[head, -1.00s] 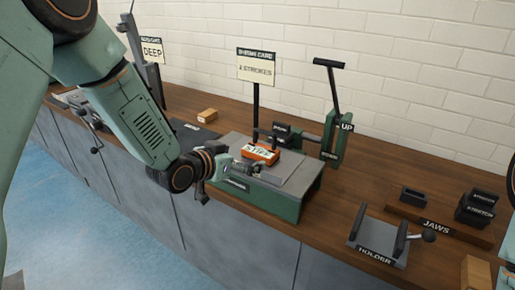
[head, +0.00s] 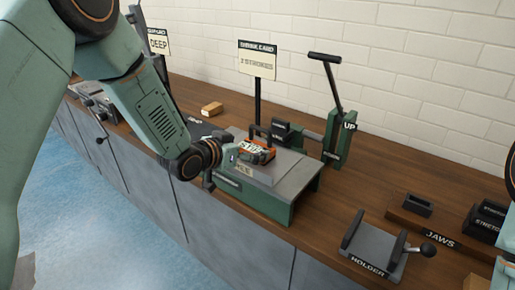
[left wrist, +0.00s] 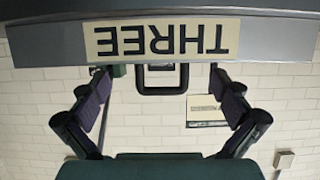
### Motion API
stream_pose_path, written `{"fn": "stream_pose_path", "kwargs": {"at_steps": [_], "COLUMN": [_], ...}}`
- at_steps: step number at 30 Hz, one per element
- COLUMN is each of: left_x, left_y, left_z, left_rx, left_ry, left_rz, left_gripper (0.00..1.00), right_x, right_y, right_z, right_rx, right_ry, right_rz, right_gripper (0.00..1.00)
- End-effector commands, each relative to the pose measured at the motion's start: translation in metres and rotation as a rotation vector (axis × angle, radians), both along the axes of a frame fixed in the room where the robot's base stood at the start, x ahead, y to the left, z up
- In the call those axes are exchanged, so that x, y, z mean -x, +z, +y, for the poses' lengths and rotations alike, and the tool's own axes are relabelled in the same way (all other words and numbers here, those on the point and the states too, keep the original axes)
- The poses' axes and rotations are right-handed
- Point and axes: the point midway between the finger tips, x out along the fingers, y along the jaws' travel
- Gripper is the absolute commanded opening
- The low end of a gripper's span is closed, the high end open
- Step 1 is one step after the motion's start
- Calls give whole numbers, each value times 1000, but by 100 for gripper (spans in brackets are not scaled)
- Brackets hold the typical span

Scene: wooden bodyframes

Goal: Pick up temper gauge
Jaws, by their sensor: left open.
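A label reading THREE (left wrist: 162,38) appears upside down at the top there. Whether the fingers touch the block is unclear. My right gripper is not visible.
A green lever press (head: 337,135) and a sign on a post (head: 257,60) stand behind the fixture. A holder (head: 372,248) and a JAWS rack (head: 436,235) are to the right. A small wooden block (head: 212,109) lies to the back left. Bench space is clear between fixture and holder.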

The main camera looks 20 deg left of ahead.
Motion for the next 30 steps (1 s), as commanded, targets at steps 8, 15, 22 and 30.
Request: {"fn": "stream_pose_path", "kwargs": {"at_steps": [8, 15, 22, 30], "left_x": [-31, -41, -41, -41], "left_y": [-18, -20, -20, -20], "left_z": [-11, -15, -15, -15], "left_rx": [-2, 1, 1, 1], "left_ry": [-1, 3, 4, 4], "left_rz": [0, 0, 0, -1], "left_gripper": [100, 100, 92, 69], "right_x": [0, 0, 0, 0], "right_y": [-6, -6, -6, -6], "right_z": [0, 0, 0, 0], "right_rx": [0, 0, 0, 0], "right_ry": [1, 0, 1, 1], "right_rz": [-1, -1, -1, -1], "right_gripper": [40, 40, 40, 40]}}
